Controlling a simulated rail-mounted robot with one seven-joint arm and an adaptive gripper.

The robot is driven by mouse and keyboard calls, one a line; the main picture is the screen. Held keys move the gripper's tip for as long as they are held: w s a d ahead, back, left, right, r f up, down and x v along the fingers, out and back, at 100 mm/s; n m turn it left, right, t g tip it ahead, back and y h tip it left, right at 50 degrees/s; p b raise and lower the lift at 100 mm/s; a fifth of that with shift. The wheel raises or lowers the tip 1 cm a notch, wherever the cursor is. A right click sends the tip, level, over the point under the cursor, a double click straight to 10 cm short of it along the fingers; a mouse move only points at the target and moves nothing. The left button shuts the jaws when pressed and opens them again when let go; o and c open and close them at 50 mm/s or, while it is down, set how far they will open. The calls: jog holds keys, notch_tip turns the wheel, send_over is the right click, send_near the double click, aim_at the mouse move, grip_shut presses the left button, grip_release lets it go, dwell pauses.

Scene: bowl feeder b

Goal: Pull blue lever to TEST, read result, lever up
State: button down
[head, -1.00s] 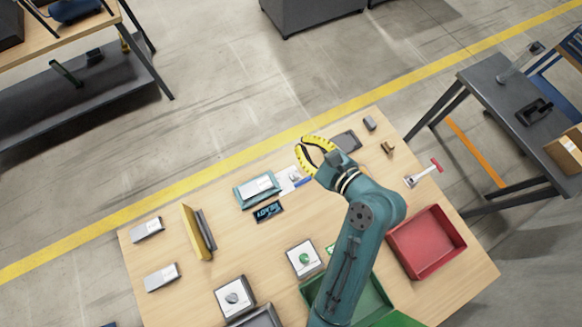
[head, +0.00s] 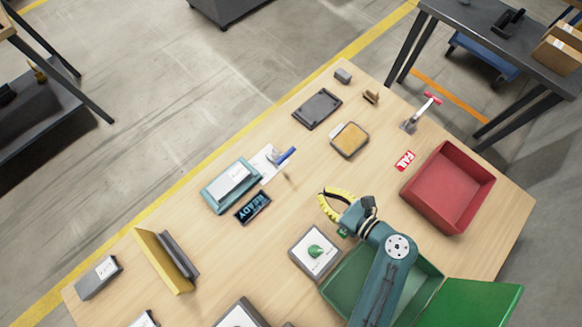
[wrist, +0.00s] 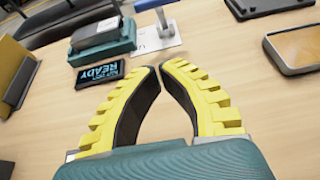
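The blue lever (head: 287,156) stands on a white plate beside the teal test fixture (head: 212,203); in the wrist view its grey post (wrist: 164,24) stands upright under a blue handle (wrist: 150,4). A grey-and-white unit (head: 231,179) lies on the fixture. The dark display (head: 253,207) reads READY in light-blue letters; it also shows in the wrist view (wrist: 100,73). My gripper (head: 323,196) has yellow, bowed fingers. In the wrist view its fingertips (wrist: 160,70) meet with nothing between them. It is apart from the lever, on the near side.
A red bin (head: 447,188) stands at right beside a FAIL label (head: 404,160). A green bin (head: 428,275) is under my arm. A box with a green knob (head: 316,252) and a tan-topped tray (head: 349,140) are near. Bare tabletop lies between my gripper and the lever.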

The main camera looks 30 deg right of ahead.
jog(key=b, duration=0.5)
send_near(279, 156)
jog(key=f, duration=0.2)
jog(key=s+f, duration=0.1)
jog(key=f, duration=0.1)
jog(key=shift+f, duration=0.2)
jog(key=w, duration=0.1)
jog(key=w+b, duration=0.1)
jog(key=w+a+r, duration=0.1)
jog(key=w, duration=0.1)
jog(key=shift+a+r, duration=0.1)
jog(key=shift+w+a+r+b, duration=0.1)
jog(key=shift+w+r+b, duration=0.15)
jog(key=shift+w+b, duration=0.05)
jog(key=shift+r+p, duration=0.2)
jog(key=shift+p, duration=0.1)
jog(key=p, duration=0.3)
jog(key=shift+w+r+g, duration=0.2)
jog(key=shift+r+g, duration=0.1)
jog(key=shift+g, duration=0.1)
